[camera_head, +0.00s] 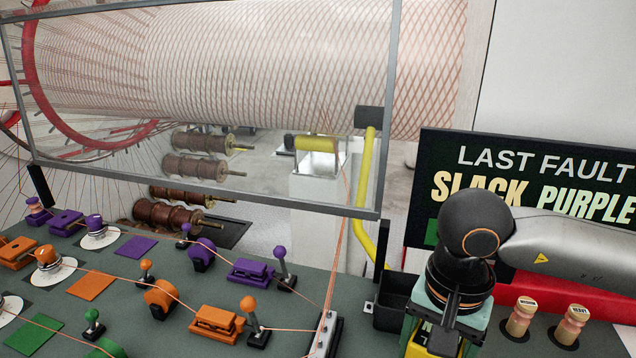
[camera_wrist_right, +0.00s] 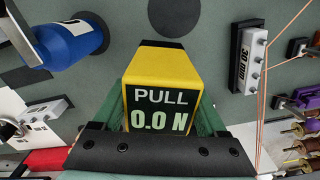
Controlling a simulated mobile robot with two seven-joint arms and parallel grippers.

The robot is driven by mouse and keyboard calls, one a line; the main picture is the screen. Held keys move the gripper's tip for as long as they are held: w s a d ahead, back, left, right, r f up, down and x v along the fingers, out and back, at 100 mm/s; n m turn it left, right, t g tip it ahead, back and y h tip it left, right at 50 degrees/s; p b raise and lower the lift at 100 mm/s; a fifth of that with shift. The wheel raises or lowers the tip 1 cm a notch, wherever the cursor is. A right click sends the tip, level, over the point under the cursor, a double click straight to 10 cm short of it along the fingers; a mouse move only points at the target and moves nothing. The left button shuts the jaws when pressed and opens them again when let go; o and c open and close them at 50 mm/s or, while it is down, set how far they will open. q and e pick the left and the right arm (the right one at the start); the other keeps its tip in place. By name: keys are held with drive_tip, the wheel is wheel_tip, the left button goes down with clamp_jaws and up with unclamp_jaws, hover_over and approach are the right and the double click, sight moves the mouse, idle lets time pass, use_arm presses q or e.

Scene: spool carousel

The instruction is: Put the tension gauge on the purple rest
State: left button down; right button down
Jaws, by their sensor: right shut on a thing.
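The tension gauge (camera_wrist_right: 163,75) is a yellow box with a dark display reading "PULL 0.0 N". In the right wrist view it sits between the green fingers of my right gripper (camera_wrist_right: 165,112), which is shut on it. In the head view the gauge (camera_head: 430,342) shows as a bit of yellow under my right gripper (camera_head: 440,325) at the bottom, right of centre; the rest is hidden by the wrist. A flat purple square (camera_head: 138,246), which looks like the purple rest, lies on the panel at the left, well away from the gauge. My left gripper is out of view.
A similar orange square (camera_head: 90,287) and green square (camera_head: 34,332) lie nearer. Levers, rollers and threads stand between them and my right gripper, with an upright thread post (camera_head: 325,335). A dark bin (camera_head: 392,302) and wooden pegs (camera_head: 520,318) flank the gripper. A framed clear screen stands behind.

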drive_tip(key=d+f+n, duration=0.1)
drive_tip(key=n, duration=0.1)
drive_tip(key=d+n, duration=0.2)
drive_tip(key=w+d+f+n, duration=0.1)
drive_tip(key=d+n, duration=0.1)
drive_tip(key=shift+w+f+n, duration=0.1)
drive_tip(key=shift+f+n, duration=0.25)
drive_tip(key=shift+n, duration=0.05)
